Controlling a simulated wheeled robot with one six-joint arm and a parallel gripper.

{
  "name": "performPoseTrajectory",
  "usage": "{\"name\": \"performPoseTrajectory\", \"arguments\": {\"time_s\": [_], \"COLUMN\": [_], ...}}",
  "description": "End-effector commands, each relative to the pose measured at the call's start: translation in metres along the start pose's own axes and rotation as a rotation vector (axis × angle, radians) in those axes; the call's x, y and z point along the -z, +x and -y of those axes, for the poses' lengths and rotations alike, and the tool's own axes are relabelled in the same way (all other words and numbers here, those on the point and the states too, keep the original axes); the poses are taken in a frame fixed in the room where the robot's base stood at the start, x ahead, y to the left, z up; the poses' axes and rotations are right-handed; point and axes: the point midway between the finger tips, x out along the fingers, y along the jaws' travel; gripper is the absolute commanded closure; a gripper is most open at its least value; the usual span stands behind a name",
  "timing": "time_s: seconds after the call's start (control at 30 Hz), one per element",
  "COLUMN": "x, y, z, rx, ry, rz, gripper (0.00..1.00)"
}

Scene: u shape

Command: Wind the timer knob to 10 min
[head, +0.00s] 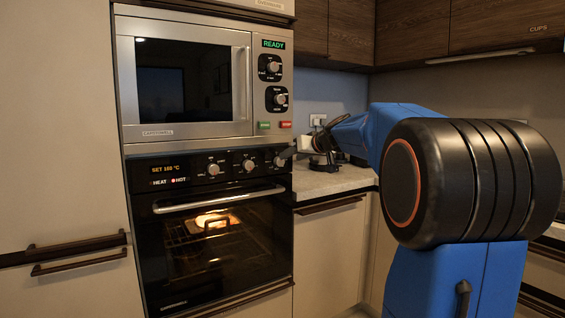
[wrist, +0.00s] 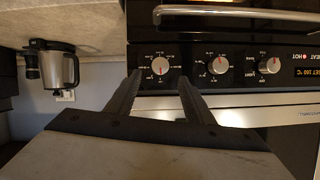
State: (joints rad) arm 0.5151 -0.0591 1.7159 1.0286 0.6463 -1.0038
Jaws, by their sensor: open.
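The oven's control panel (head: 228,167) has three silver knobs in a row. The rightmost knob (head: 279,161) appears in the upside-down wrist view as the leftmost knob (wrist: 159,66), with a red pointer mark and small print around it that I cannot read. My gripper (wrist: 161,78) is open, its two dark fingertips on either side of this knob's lower edge in that view. I cannot tell whether they touch it. In the head view, my gripper is small and partly hidden by my arm, beside the rightmost knob.
The oven handle (head: 219,200) juts out below the panel; the oven door is shut with lit food inside. A microwave (head: 187,87) with two knobs is above. A coffee-maker-like appliance (wrist: 54,67) stands on the counter (head: 325,181) beside the oven. The other panel knobs (wrist: 219,65) are close by.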

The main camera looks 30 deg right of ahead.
Motion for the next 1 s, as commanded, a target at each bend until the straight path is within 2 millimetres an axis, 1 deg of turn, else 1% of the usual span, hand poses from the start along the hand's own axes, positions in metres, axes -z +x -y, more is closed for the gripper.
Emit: {"name": "performPoseTrajectory", "arguments": {"time_s": [0.03, 0.2, 0.4, 0.6, 0.9, 0.93, 0.97, 1.0], "x": [0.0, 0.0, 0.0, 0.0, 0.0, 0.0, 0.0, 0.0], "y": [0.01, 0.039, 0.067, 0.08, 0.082, 0.082, 0.082, 0.082], "z": [0.0, 0.0, 0.0, 0.0, 0.0, 0.0, 0.0, 0.0], "rx": [0.002, 0.002, 0.002, 0.0, 0.0, 0.0, 0.0, 0.0], "ry": [0.0, -0.001, 0.0, 0.0, 0.0, 0.0, 0.0, 0.0], "rz": [0.002, 0.002, 0.001, 0.0, 0.0, 0.0, 0.0, 0.0], "gripper": [0.52, 0.52, 0.52, 0.52, 0.52, 0.55, 0.62, 0.71]}}
